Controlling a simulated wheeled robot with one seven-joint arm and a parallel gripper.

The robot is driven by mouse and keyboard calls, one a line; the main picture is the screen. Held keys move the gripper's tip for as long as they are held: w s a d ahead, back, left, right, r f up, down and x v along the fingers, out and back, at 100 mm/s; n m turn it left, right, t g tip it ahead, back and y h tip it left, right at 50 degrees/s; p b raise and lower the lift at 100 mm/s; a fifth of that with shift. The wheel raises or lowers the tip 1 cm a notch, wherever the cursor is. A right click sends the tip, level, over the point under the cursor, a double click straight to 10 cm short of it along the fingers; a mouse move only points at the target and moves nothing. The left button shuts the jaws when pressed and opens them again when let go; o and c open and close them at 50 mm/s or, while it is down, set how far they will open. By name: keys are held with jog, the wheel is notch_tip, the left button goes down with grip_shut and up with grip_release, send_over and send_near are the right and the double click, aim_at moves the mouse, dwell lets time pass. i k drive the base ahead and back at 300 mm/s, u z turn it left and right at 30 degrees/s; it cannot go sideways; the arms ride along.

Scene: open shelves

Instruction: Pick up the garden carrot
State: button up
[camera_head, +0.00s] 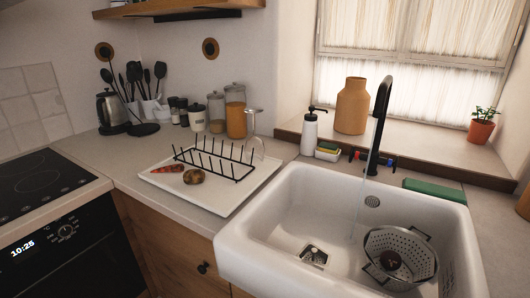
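A small reddish-orange, elongated thing that looks like the carrot (168,169) lies at the left end of the white drying tray (222,208). A round brown item, perhaps a potato (194,176), lies just to its right, touching or nearly touching it. The black dish rack (215,160) stands on the same tray, right behind and to the right of both. My gripper is not in view.
A white sink (255,262) with a metal colander (401,256) and a black tap (379,125) is to the right. A wine glass (255,128) and jars (235,112) stand behind the rack. A stove (38,182) is at left. The counter left of the tray is clear.

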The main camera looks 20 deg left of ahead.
aim_at(177, 168)
jog(key=z, duration=1.65)
jog(key=k, duration=1.35)
jog(key=u, duration=2.7)
jog(key=i, duration=0.9)
jog(key=u, duration=0.05)
